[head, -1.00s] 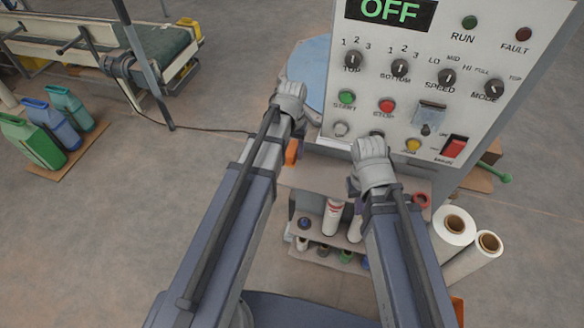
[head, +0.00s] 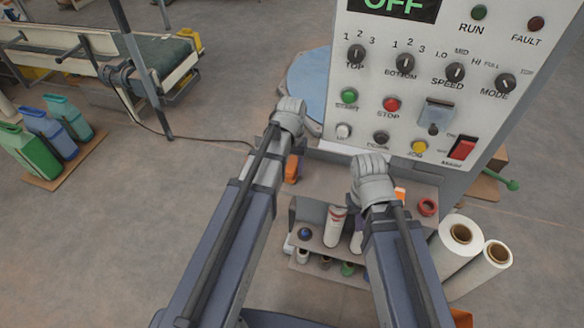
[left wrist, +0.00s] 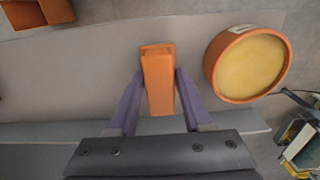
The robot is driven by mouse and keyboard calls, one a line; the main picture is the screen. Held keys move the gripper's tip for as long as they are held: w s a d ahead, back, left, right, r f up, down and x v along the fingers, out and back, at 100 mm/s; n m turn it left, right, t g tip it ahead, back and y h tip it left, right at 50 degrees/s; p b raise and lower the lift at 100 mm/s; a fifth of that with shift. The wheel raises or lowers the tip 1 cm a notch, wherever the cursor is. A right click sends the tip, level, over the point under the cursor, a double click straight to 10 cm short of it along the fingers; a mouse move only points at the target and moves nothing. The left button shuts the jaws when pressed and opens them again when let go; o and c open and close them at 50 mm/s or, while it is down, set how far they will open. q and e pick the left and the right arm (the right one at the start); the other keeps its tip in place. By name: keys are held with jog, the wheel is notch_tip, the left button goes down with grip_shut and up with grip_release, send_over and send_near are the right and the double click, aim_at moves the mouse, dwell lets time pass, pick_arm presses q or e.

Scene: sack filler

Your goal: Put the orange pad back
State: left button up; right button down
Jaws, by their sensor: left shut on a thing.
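The orange pad (left wrist: 158,82) is a narrow rectangular block between the two purple fingers of my left gripper (left wrist: 158,102) in the left wrist view. The fingers are shut on its sides, over a pale grey surface. In the head view my left gripper (head: 289,150) is mostly hidden by its own wrist, and part of an orange thing (head: 291,169) shows just below it. My right gripper (head: 371,195) is in front of the control panel's lower edge; its fingers are hidden, so its opening does not show.
A round orange-rimmed dish with a yellow inside (left wrist: 248,64) is beside the pad. An orange box (left wrist: 38,12) is at the top left. The control panel (head: 385,130) reads OFF. Shelves with bottles (head: 335,228) stand below, white rolls (head: 457,240) at right.

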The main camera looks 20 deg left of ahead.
aim_at(292, 164)
pick_arm(q)
jog(key=o, duration=1.2)
jog(key=shift+f, duration=0.1)
notch_tip(292, 164, up, 12)
jog(key=p, duration=1.2)
jog(key=s+d+m, duration=0.1)
jog(key=s+d, duration=0.2)
jog(key=s, duration=0.1)
jog(key=s+d+m, duration=0.1)
jog(key=s+d, duration=0.3)
jog(key=s, duration=0.1)
jog(key=s+d+m+y, duration=0.1)
jog(key=s+d, duration=0.2)
jog(key=s, duration=0.2)
jog(key=shift+s+d+f, duration=0.15)
jog(key=shift+d, duration=0.1)
